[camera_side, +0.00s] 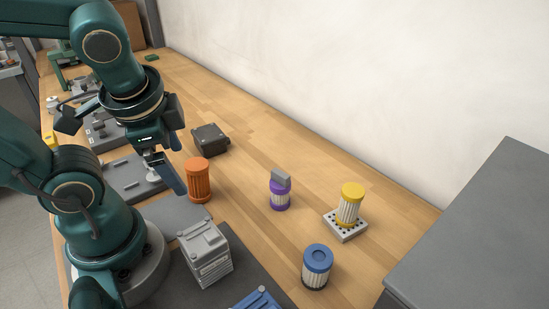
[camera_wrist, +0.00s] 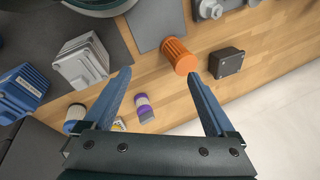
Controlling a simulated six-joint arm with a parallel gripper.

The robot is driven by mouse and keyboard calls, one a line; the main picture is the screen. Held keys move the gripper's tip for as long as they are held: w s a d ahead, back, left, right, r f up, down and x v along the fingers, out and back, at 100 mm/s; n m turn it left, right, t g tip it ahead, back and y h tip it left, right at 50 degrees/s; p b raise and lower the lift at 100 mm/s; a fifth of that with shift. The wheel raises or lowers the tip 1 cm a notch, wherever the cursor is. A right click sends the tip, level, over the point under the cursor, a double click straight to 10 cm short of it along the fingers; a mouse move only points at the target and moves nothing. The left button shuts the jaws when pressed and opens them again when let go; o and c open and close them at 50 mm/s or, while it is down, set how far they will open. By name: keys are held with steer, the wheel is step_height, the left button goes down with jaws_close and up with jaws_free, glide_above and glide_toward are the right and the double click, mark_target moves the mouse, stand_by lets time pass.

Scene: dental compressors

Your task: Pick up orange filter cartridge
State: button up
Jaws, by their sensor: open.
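The orange filter cartridge (camera_side: 198,181) stands upright on the wooden bench in the side view, at the edge of a grey mat. It has a ribbed body and a smooth cap. In the wrist view the orange cartridge (camera_wrist: 178,56) shows beyond the fingertips, between the lines of the two fingers. My gripper (camera_side: 174,161) is open and empty, with its blue fingers to the left of the cartridge and a little above it in the side view. In the wrist view the fingers of my gripper (camera_wrist: 160,76) are spread wide. No contact with the cartridge shows.
A dark box (camera_side: 210,140) stands behind the cartridge. A purple cartridge (camera_side: 279,193), a yellow one (camera_side: 350,203) on a perforated block (camera_side: 345,230) and a blue one (camera_side: 317,266) stand to the right. A light grey ribbed block (camera_side: 205,254) is in front. Bench between them is clear.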

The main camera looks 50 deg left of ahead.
steer(key=a+m+g+y, duration=0.3)
steer(key=a+m+y, duration=0.2)
steer(key=a+m, duration=0.15)
steer(key=m+t+y, duration=0.2)
steer(key=m+y, duration=0.3)
steer(key=m, duration=0.4)
glide_above(201, 178)
steer(key=a, duration=0.2)
steer(key=shift+d+f, duration=0.2)
steer(key=shift+f, duration=0.85)
steer(key=shift+d+f+m, duration=0.3)
steer(key=shift+f+m, duration=0.05)
steer(key=shift+f, duration=3.6)
steer(key=x, duration=0.5)
steer(key=shift+r, duration=0.2)
jaws_close()
steer(key=shift+r, duration=0.1)
